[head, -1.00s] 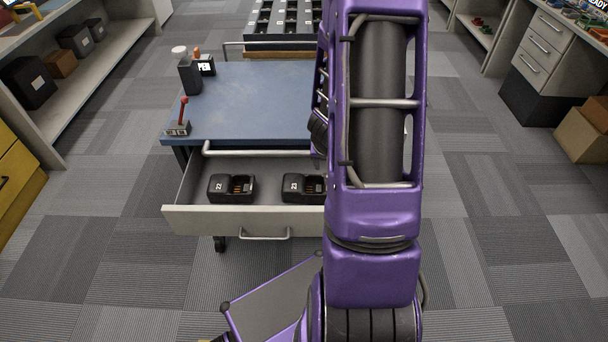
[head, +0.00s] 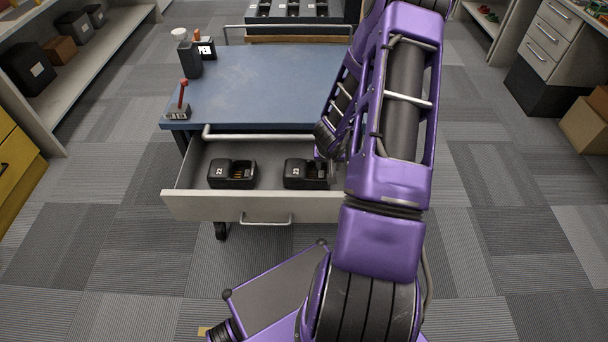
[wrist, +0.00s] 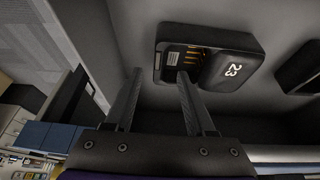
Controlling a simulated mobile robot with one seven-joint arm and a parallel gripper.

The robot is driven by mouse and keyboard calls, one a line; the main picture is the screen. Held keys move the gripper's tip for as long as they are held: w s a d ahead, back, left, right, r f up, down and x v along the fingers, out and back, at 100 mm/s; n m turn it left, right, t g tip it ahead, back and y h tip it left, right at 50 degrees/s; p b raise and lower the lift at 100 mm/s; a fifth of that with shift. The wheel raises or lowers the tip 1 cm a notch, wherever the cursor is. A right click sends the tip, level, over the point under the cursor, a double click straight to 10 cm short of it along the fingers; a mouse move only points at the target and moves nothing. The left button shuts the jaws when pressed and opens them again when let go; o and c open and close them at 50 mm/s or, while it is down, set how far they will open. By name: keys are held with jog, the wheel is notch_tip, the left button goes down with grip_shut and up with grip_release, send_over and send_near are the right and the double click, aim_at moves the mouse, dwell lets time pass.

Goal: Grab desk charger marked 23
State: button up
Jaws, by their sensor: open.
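The black desk charger marked 23 (head: 306,173) lies in the open drawer (head: 270,206), in its right part. In the wrist view charger 23 (wrist: 222,58) is just beyond my fingers, with its white number and brass contacts showing. My gripper (wrist: 158,88) is open and empty; its right fingertip is close to the charger's edge, and I cannot tell whether they touch. In the head view my arm hides the gripper and the drawer's right end. A second charger marked 22 (head: 232,173) lies to the left in the same drawer.
The blue worktop (head: 252,88) is above and behind the drawer. On it stand a dark radio-like block (head: 190,60), a pen holder (head: 205,48) and a small stand with a red lever (head: 180,103).

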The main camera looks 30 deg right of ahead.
aim_at(328, 172)
jog(key=x, duration=0.3)
jog(key=shift+s+f, duration=0.25)
jog(key=shift+f, duration=0.2)
jog(key=shift+w+d+f+b, duration=0.1)
jog(key=shift+w+f+b, duration=0.2)
jog(key=shift+f, duration=0.25)
grip_shut()
dwell(0.6)
